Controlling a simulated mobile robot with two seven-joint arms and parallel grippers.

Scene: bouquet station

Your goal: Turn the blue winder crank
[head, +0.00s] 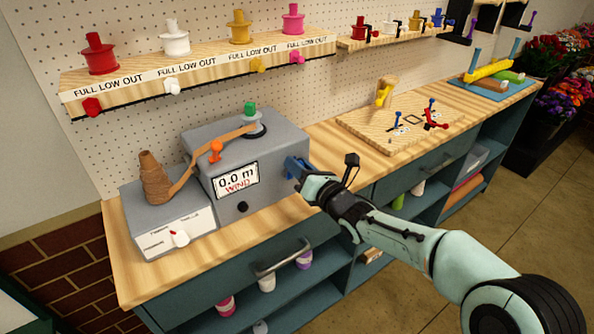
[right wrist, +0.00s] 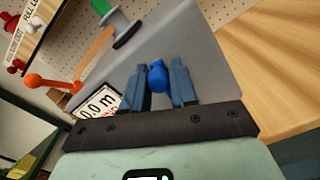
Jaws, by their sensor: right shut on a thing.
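The grey winder box (head: 283,135) stands on the wooden bench, and its display (head: 236,181) reads 0.0 m with WIND below. The crank's bright blue knob (right wrist: 157,76) shows in the right wrist view between the fingers, in front of the grey box face. My right gripper (head: 293,167) is at the right end of the box, shut on the knob; the wrist view shows it too (right wrist: 158,85). The rest of the crank is hidden behind the fingers. My left gripper is not in view.
An orange knob (head: 215,148) and a green-topped spool (head: 250,112) are on the winder, with a brown ribbon running to a cone (head: 153,180) on the left unit. A wooden board (head: 360,125) with small blue and red handles lies to the right. Bare bench separates them.

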